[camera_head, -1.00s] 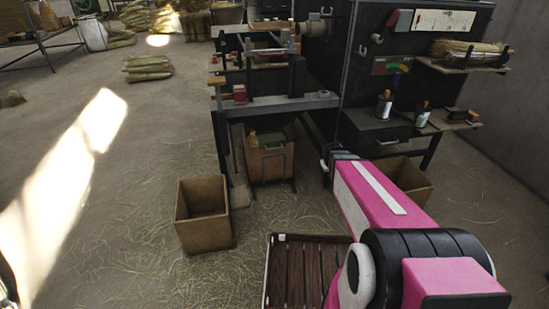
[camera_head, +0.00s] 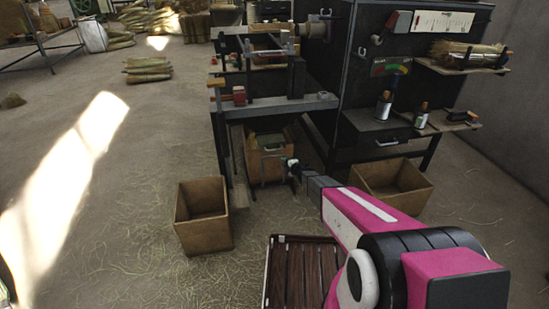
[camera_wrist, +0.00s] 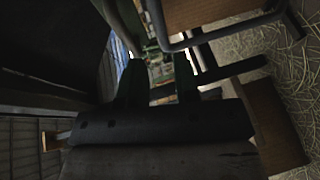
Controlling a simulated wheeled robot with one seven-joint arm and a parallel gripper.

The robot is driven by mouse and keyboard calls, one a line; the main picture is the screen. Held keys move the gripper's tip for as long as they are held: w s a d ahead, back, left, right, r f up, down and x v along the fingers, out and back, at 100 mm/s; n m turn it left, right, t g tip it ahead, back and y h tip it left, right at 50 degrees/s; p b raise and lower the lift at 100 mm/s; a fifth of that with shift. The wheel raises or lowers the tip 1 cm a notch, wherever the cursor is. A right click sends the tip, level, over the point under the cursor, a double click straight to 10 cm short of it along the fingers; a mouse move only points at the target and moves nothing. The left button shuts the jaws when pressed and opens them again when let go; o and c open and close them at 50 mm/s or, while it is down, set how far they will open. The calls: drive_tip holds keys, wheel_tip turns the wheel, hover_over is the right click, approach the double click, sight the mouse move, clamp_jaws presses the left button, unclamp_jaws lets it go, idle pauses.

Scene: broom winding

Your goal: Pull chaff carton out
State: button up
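A brown carton (camera_head: 266,165) with dark green stuff in it sits on the floor under the bench, behind a bent metal bar frame. I take it for the chaff carton. My gripper (camera_head: 293,170) is low at its right front corner, beside the bar. In the wrist view, my gripper (camera_wrist: 158,78) shows two fingers apart with nothing clearly between them. The carton (camera_wrist: 197,10) and the bent bar (camera_wrist: 228,34) lie beyond and to the right of the fingertips. I cannot tell whether a finger touches the bar.
An open empty carton (camera_head: 203,215) stands left of the bench, and another (camera_head: 393,186) stands right of my forearm. The workbench (camera_head: 280,106) overhangs the carton. A dark slatted platform (camera_head: 304,272) is in front.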

sight(275, 156)
drive_tip(key=x, duration=1)
drive_tip(key=shift+w+a, duration=0.2)
drive_tip(key=shift+w, duration=0.05)
drive_tip(key=shift+s, duration=0.1)
clamp_jaws()
